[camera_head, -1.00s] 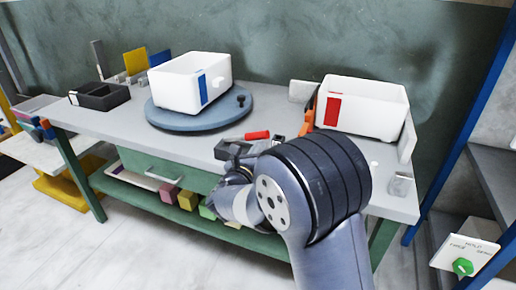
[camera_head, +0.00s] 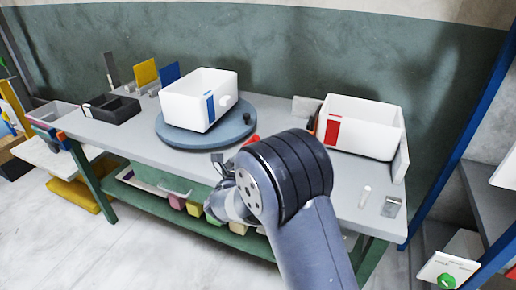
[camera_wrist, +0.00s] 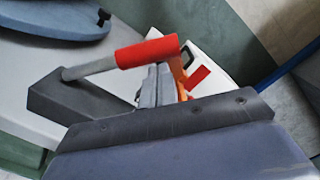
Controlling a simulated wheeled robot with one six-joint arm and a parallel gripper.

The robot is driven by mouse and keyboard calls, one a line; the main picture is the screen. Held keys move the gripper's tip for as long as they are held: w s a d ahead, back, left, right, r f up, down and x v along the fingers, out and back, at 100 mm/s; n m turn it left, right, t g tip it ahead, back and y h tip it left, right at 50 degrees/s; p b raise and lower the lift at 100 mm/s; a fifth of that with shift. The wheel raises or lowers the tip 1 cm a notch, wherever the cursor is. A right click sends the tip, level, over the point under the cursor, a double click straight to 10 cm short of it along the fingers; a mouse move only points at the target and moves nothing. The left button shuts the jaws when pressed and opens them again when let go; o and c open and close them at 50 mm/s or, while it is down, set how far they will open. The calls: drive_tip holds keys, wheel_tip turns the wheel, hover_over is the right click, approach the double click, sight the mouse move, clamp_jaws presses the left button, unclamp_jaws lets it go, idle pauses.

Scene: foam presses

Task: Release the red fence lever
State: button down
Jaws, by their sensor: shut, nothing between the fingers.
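The red fence lever (camera_wrist: 147,53) shows in the wrist view as a red grip on a grey rod, running from a dark grey base block (camera_wrist: 75,103). In the head view only a bit of its red grip (camera_head: 253,139) shows beside my arm. My gripper (camera_wrist: 158,75) is shut and empty, its fingers just below the red grip in the wrist view. I cannot tell whether they touch it. In the head view my wrist hides the fingers.
A white bin with a blue label (camera_head: 198,100) stands on a round blue turntable (camera_head: 185,140). A white bin with a red label (camera_head: 365,127) stands at the right. An orange part (camera_wrist: 178,75) lies beyond my fingers. A dark tray (camera_head: 112,108) sits at the left.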

drive_tip(key=w+a+r+n+p, duration=0.2)
drive_tip(key=a+r+n+p, duration=0.2)
drive_tip(key=p, duration=0.5)
drive_tip(key=shift+w+a+n, duration=0.25)
drive_tip(key=shift+a+n, duration=0.95)
drive_tip(key=shift+a, duration=0.2)
drive_tip(key=shift+r, duration=0.1)
